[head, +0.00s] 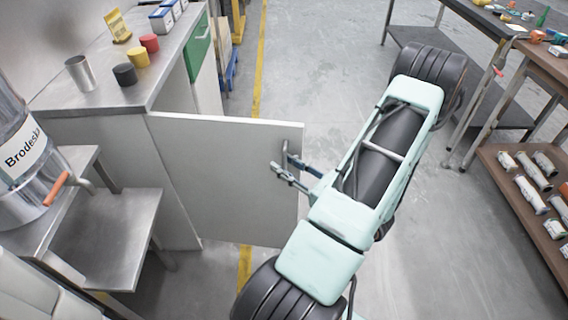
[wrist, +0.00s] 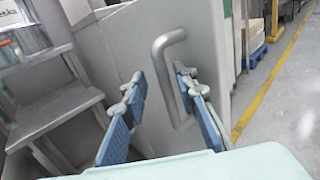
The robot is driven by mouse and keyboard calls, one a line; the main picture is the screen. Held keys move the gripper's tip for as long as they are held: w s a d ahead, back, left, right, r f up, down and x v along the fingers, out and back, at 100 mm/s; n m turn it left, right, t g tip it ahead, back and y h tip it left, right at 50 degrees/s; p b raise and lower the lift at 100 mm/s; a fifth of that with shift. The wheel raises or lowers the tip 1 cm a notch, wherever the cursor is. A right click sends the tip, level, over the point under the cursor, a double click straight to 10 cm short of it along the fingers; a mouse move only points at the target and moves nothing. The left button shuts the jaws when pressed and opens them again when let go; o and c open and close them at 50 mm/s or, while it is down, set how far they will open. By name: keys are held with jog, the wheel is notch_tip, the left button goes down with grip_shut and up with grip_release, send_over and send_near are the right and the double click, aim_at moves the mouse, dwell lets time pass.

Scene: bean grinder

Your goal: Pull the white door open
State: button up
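The white door (head: 215,180) stands swung out from the side of the grey-topped cabinet, its panel facing me; it also shows in the wrist view (wrist: 215,40). Its grey bar handle (head: 285,152) is near the free edge, and in the wrist view the handle (wrist: 162,75) runs upright. My gripper (head: 281,165) is open at the handle. In the wrist view my gripper (wrist: 157,78) has its fingers apart, with the handle between them and closer to the right finger. I cannot tell whether that finger touches it. The cabinet opening is hidden behind the door.
The cabinet top (head: 160,75) holds a metal cup (head: 80,73) and small colored containers. A steel shelf stand (head: 115,235) with a metal dispenser (head: 25,160) is at left. Open floor (head: 320,60) lies beyond the door; a rack (head: 520,195) stands at right.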

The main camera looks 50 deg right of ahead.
jog(key=s, duration=1.1)
jog(key=shift+s, duration=0.2)
